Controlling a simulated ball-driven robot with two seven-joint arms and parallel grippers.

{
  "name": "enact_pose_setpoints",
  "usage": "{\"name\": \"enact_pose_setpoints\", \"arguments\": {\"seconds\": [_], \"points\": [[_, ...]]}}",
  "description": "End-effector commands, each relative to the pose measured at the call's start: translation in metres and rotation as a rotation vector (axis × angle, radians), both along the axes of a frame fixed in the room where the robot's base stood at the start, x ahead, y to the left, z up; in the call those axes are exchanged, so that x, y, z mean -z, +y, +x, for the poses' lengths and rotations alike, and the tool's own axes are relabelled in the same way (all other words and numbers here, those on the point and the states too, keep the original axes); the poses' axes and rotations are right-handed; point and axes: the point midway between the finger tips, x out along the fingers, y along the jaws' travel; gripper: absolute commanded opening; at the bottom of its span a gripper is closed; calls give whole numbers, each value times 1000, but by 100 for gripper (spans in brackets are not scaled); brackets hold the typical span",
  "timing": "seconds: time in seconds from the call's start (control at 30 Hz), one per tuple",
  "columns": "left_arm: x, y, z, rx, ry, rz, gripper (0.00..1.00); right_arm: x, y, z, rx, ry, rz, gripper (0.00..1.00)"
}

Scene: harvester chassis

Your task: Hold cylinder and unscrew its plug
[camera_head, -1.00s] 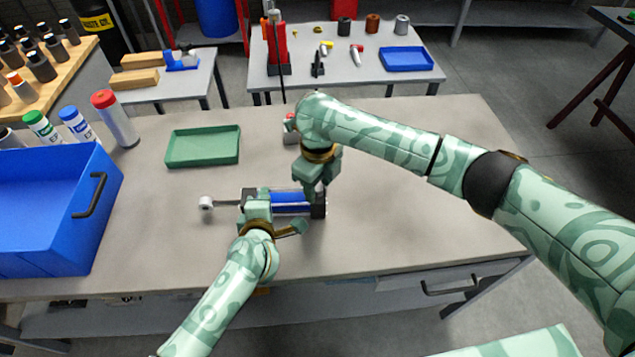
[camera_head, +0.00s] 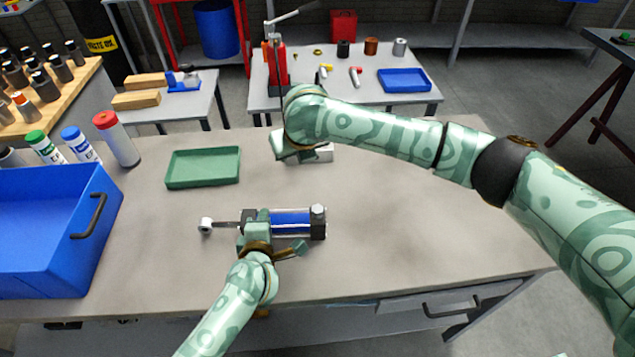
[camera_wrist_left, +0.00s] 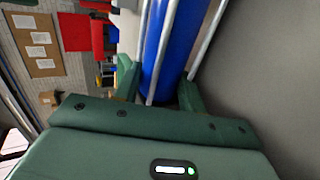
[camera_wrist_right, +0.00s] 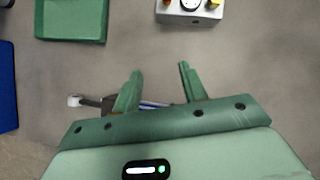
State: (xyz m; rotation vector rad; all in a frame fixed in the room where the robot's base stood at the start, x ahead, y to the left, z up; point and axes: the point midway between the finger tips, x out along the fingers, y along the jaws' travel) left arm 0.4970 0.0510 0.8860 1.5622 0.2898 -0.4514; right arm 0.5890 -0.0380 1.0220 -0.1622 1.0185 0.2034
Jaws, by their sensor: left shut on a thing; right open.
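The cylinder (camera_head: 290,222) lies on the bench with a blue barrel, silver tie rods, dark end caps and a rod with an eye on the left. My left gripper (camera_head: 265,228) is shut on its barrel near the left end; the left wrist view also shows the blue barrel (camera_wrist_left: 172,45) between the fingers. A silver plug (camera_head: 318,210) sits on top of the right end cap. My right gripper (camera_head: 288,148) is behind the cylinder, away from the plug. The right wrist view shows its fingers (camera_wrist_right: 160,72) apart and empty, with the cylinder partly hidden behind them.
A small pale box (camera_head: 322,153) with red, white and yellow parts on top stands beside my right gripper. A green tray (camera_head: 203,182) lies left of it. A blue bin (camera_head: 50,275) fills the left. The bench's right side is clear.

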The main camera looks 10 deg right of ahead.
Motion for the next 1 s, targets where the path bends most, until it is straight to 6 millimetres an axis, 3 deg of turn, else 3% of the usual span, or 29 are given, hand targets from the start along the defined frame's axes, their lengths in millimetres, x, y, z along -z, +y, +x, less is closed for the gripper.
{"name": "enact_pose_setpoints", "arguments": {"seconds": [0.1, 0.2, 0.27, 0.4, 0.47, 0.57, 0.67, 0.8, 0.9, 1.0], "points": [[2, 0, -1, 0, 5, 2, 0, -45, 29, 40, 93, -273, 235, 43], [2, 0, -1, 0, 5, 2, 0, -87, 62, 55, 60, -438, 471, 43], [2, 0, -1, 0, 5, 2, 0, -110, 84, 54, -6, -493, 609, 43], [2, 1, -1, 0, 5, 2, 0, -143, 134, 23, -248, -463, 860, 43], [2, 1, -1, 0, 5, 2, 0, -144, 151, 1, -365, -387, 917, 43], [2, 1, -1, 0, 5, 2, 0, -129, 166, -39, -535, -188, 923, 43], [2, 1, -1, 0, 4, 2, 0, -97, 159, -76, -633, 52, 814, 43], [2, 1, -1, 0, 4, 2, 0, -43, 111, -105, -592, 358, 510, 43], [2, 1, -1, 0, 4, 2, 0, -16, 65, -108, -466, 481, 281, 43], [2, 1, -1, 0, 4, 2, 0, -3, 25, -104, -324, 529, 101, 43]]}}
